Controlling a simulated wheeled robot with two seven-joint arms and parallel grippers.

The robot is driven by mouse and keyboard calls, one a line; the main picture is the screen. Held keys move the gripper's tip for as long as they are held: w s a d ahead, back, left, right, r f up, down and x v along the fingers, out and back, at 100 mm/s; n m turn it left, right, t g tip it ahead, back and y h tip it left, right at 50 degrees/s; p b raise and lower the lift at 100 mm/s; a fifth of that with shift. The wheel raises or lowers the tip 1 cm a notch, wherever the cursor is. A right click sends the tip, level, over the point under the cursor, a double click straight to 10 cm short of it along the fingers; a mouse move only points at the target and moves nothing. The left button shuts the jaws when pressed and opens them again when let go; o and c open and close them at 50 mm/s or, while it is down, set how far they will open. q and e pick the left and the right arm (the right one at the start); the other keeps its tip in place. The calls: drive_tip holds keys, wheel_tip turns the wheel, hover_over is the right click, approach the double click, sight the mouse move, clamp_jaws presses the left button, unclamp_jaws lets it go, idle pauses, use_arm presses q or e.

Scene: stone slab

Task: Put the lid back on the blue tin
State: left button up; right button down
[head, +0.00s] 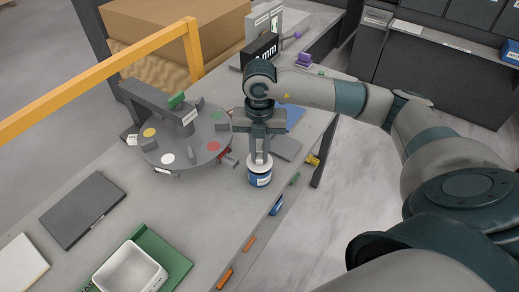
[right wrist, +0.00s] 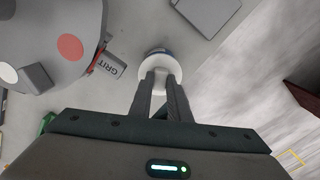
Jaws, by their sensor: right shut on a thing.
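The blue tin (head: 260,180) stands upright on the grey slab near its right edge, with a white label on its side. The white lid (head: 260,169) is at the tin's top; I cannot tell whether it is fully seated. My right gripper (head: 260,158) points down over the tin and is shut on the lid's knob. In the right wrist view the fingers (right wrist: 160,80) close on the middle of the white lid (right wrist: 146,72), and a sliver of the blue tin (right wrist: 158,51) shows beyond it. My left gripper is out of view.
A round grey turntable (head: 185,145) with coloured dots stands just left of the tin. A grey plate (head: 286,148) lies behind the tin at the right. A white bin (head: 130,272) and a dark flat panel (head: 82,210) lie at the front left. Bare slab lies between.

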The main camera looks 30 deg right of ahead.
drive_tip(key=shift+f+b, duration=0.4)
drive_tip(key=shift+f, duration=0.25)
drive_tip(key=shift+b, duration=0.35)
idle(1.3)
drive_tip(key=shift+f+b, duration=0.15)
drive_tip(key=shift+b, duration=0.35)
idle(1.3)
idle(0.3)
drive_tip(key=c, duration=1.1)
unclamp_jaws()
drive_tip(key=shift+r, duration=0.2)
drive_tip(key=shift+r+p, duration=1.95)
drive_tip(key=shift+r, duration=1.35)
clamp_jaws()
